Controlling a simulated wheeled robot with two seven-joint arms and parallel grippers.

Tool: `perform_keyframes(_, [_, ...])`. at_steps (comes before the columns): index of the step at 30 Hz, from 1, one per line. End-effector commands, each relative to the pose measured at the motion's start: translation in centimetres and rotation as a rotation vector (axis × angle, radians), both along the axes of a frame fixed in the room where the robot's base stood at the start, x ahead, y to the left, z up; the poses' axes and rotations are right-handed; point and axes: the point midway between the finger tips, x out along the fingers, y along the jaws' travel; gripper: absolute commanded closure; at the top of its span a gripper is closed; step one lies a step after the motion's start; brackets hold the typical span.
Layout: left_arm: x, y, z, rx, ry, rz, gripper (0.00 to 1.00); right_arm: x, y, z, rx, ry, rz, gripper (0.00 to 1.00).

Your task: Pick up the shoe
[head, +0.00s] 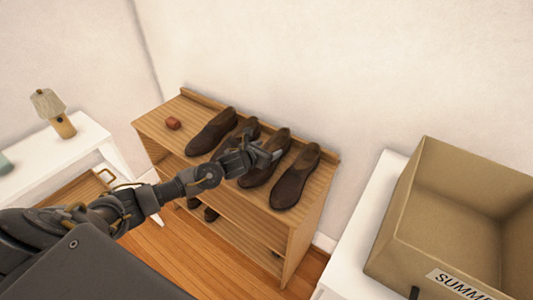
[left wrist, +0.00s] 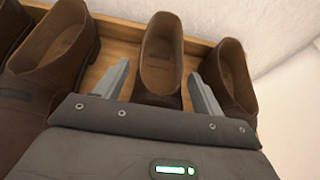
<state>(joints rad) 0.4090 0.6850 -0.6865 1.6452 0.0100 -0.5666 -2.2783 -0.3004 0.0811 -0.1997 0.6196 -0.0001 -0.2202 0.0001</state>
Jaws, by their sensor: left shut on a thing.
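Several dark brown shoes stand in a row on top of a wooden shoe rack (head: 160,126). My left gripper (head: 266,153) reaches over the third shoe from the left (head: 281,141). In the left wrist view, the fingers of my left gripper (left wrist: 158,75) lie on both sides of this brown shoe (left wrist: 163,55), shut on it. The shoe appears to be still on the rack top. The rightmost shoe (head: 297,180) stands close beside it, and the left shoes (head: 211,131) are partly behind my arm. My right gripper is not in view.
An open cardboard box (head: 440,205) stands on a white table (head: 378,215) at right. A lamp (head: 54,113) stands on a white table (head: 82,140) at left. A wall rises behind the rack.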

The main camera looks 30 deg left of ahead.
Motion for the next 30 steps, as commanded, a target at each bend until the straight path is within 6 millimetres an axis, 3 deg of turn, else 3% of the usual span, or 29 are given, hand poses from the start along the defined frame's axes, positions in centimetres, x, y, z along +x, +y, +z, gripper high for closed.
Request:
perform_keyframes(4, [0.0, 0.1, 2.3, 0.003, -0.007, -0.002, 0.64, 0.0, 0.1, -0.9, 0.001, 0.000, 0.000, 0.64])
perform_keyframes(12, [-5.1, 0.0, 8.2, 0.005, -0.008, -0.004, 0.64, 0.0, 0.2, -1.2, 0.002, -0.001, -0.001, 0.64])
perform_keyframes(21, [-11.5, -0.2, 10.8, 0.003, -0.003, -0.002, 0.64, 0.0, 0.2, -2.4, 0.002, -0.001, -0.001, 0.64])
perform_keyframes(30, [-13.9, -0.3, 11.9, 0.001, -0.002, 0.001, 0.64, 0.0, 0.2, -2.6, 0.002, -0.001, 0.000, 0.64])
